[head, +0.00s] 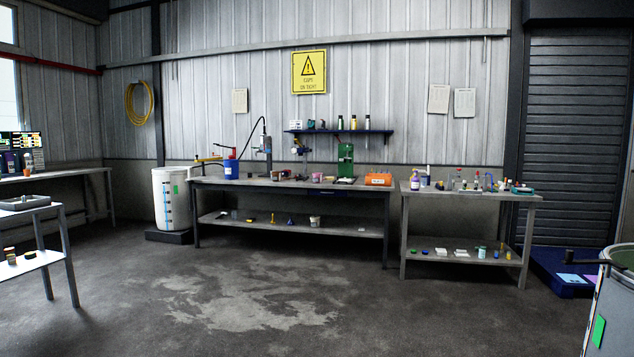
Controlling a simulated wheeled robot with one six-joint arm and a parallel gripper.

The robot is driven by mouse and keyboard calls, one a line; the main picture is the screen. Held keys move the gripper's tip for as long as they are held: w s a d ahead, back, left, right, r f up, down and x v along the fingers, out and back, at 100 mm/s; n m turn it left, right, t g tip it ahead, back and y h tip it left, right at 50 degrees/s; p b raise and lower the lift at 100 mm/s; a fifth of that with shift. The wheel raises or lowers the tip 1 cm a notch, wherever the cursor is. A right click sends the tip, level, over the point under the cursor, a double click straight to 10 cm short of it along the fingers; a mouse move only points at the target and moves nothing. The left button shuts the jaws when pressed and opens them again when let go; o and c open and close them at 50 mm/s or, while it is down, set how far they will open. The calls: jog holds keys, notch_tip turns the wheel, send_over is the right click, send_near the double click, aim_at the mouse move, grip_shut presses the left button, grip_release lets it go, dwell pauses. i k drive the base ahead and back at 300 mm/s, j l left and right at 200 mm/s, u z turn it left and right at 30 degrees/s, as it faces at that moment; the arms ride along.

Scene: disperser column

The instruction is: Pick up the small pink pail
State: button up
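My gripper is not in this view.
A second bench (470,195) stands at right, a table (30,212) at left, a drum (615,310) at near right. The middle floor (260,300) is clear.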

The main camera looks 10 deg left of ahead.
aim_at(317, 176)
jog(key=i+j+u, duration=0.6)
jog(key=i, duration=0.15)
jog(key=i+j+u, duration=0.3)
jog(key=i, duration=0.65)
jog(key=i+l+u, duration=0.1)
jog(key=i+u, duration=0.15)
jog(key=i, duration=2.85)
jog(key=i+z, duration=0.1)
jog(key=i, duration=0.35)
jog(key=i+j+z, duration=0.15)
jog(key=i, duration=0.3)
jog(key=i+j+z, duration=0.1)
jog(key=i, duration=0.35)
jog(key=i+j+z, duration=0.1)
jog(key=i, duration=0.35)
